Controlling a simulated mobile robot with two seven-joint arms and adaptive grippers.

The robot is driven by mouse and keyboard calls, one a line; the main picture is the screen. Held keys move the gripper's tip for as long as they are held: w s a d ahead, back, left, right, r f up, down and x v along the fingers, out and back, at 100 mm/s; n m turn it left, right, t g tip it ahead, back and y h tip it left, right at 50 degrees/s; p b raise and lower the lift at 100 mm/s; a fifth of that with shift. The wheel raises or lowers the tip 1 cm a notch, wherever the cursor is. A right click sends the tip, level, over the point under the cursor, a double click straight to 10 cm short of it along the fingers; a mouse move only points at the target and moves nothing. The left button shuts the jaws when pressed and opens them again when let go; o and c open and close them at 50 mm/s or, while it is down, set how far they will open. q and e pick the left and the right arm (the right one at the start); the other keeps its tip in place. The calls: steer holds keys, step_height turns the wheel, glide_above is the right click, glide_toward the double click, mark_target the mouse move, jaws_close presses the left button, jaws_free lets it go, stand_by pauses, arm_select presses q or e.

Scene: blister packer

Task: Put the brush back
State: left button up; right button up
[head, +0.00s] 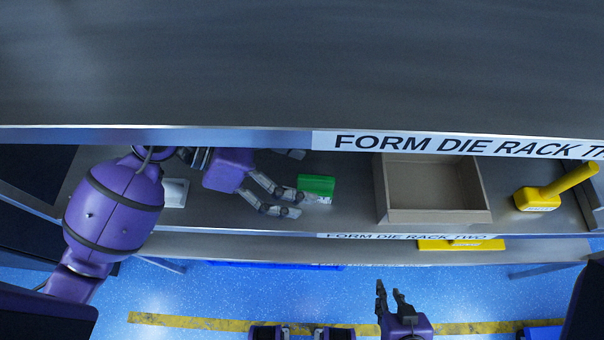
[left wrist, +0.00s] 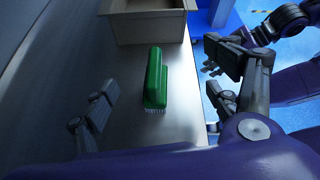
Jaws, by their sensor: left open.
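A green brush (head: 316,185) with pale bristles lies on the metal shelf of the rack, left of an open cardboard box. It also shows in the left wrist view (left wrist: 156,78), beyond and between my fingers. My left gripper (head: 293,183) is open and reaches in over the shelf from the left, just short of the brush and apart from it.
The cardboard box (head: 437,216) stands on the shelf right of the brush. A yellow tool (head: 540,199) with a handle stands further right. A pale object (head: 174,192) sits behind my left wrist. The upper shelf edge (head: 220,138) overhangs this shelf; a lower shelf holds a yellow item (head: 440,245).

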arm_select(q)
steer(key=shift+v, duration=2.3)
